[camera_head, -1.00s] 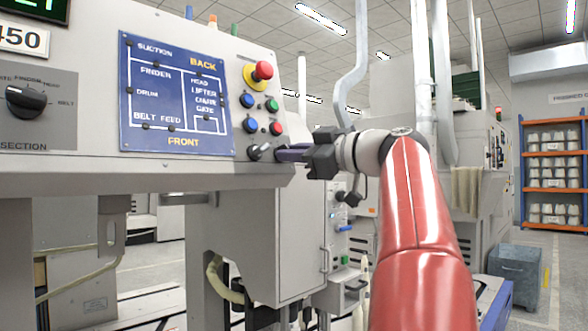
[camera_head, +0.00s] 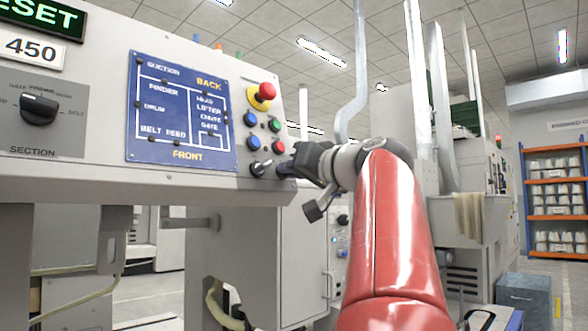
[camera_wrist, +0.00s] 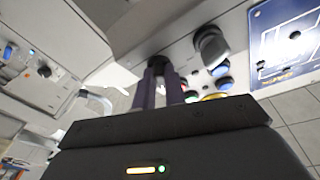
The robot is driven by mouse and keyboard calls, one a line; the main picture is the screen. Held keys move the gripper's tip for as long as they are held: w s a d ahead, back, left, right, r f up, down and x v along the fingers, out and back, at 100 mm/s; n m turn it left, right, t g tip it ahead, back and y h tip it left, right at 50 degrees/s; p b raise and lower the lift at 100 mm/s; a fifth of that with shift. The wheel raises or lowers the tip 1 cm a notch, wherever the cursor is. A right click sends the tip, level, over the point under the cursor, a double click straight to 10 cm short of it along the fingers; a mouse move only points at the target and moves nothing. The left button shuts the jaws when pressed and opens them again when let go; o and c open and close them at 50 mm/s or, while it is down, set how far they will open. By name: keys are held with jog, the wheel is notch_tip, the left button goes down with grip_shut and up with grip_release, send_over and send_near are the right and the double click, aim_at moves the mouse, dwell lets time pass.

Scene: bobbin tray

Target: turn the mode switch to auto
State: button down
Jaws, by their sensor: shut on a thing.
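My gripper (camera_head: 284,169) is at the lower right corner of the grey control panel. In the wrist view its two dark fingers (camera_wrist: 158,72) close around a small dark switch (camera_wrist: 158,61) on the panel face. I take this as the mode switch; no label on it is readable, and the fingers hide most of it, so its setting cannot be told. A second knob, black and silver (camera_head: 261,168), sits just left of the fingers and is not held; it also shows in the wrist view (camera_wrist: 211,46).
Above the fingers are blue and green buttons and a red button (camera_head: 278,147), with a red emergency stop (camera_head: 262,95) higher up. A blue diagram plate (camera_head: 180,110) and a section selector (camera_head: 40,108) lie to the left.

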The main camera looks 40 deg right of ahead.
jog(key=shift+a+r+m+g+h+p, duration=0.1)
jog(key=shift+m+g+h+p, duration=0.15)
jog(key=shift+m+h+p, duration=0.75)
jog(key=shift+a+r+m+g+y+p, duration=0.1)
jog(key=shift+m+g+p, duration=0.25)
jog(key=shift+m, duration=1.45)
jog(key=shift+d+f, duration=0.1)
jog(key=c, duration=1.5)
grip_release()
jog(key=shift+o, duration=0.2)
jog(key=shift+s, duration=0.1)
jog(key=s+a, duration=0.1)
jog(key=s, duration=0.6)
jog(key=shift+s+a, duration=0.15)
jog(key=shift+s, duration=0.15)
